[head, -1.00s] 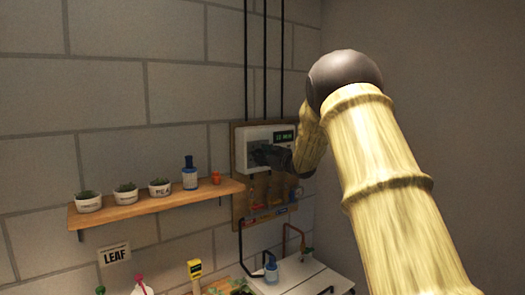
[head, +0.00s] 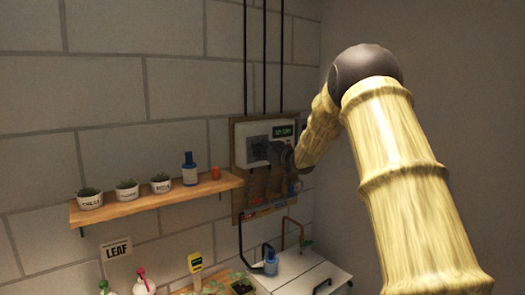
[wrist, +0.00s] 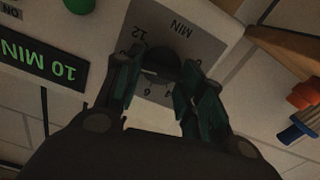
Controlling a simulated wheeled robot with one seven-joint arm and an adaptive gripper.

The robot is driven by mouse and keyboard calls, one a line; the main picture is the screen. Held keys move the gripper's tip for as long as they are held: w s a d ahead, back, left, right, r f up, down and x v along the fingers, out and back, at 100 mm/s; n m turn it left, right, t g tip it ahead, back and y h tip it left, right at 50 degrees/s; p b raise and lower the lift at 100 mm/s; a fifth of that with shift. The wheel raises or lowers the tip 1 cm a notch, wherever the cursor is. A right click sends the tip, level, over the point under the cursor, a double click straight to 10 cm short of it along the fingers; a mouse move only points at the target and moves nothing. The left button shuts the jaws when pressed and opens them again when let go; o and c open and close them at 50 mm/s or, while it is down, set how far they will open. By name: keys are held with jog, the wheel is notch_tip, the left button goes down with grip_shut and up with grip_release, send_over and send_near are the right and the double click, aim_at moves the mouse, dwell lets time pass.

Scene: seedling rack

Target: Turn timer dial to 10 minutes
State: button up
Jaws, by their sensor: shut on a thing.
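The white timer box (head: 252,127) hangs on a wooden board on the back wall. Its display (wrist: 45,62) reads "10 MIN", upside down in the wrist view. The black dial (wrist: 165,62) sits on a grey plate (wrist: 185,22) marked "MIN", with 12 and 6 readable. My gripper (wrist: 158,78) is shut on the dial, with one finger on each side. The fingers hide part of the dial and some of its markings. In the head view my gripper (head: 277,154) reaches the box from the right and covers the dial.
A wooden shelf (head: 150,203) with several potted seedlings, a blue bottle (head: 190,172) and an orange item (head: 216,173) is to the left. Below the box are hanging tools, pipes and a white surface (head: 312,278). Black cables rise above the box.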

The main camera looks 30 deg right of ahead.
jog(key=o, duration=1)
jog(key=shift+d+f, duration=0.15)
jog(key=shift+f, duration=0.05)
jog(key=shift+r, duration=0.1)
jog(key=s, duration=0.8)
jog(key=s+d, duration=0.1)
jog(key=s, duration=0.3)
jog(key=shift+f, duration=0.2)
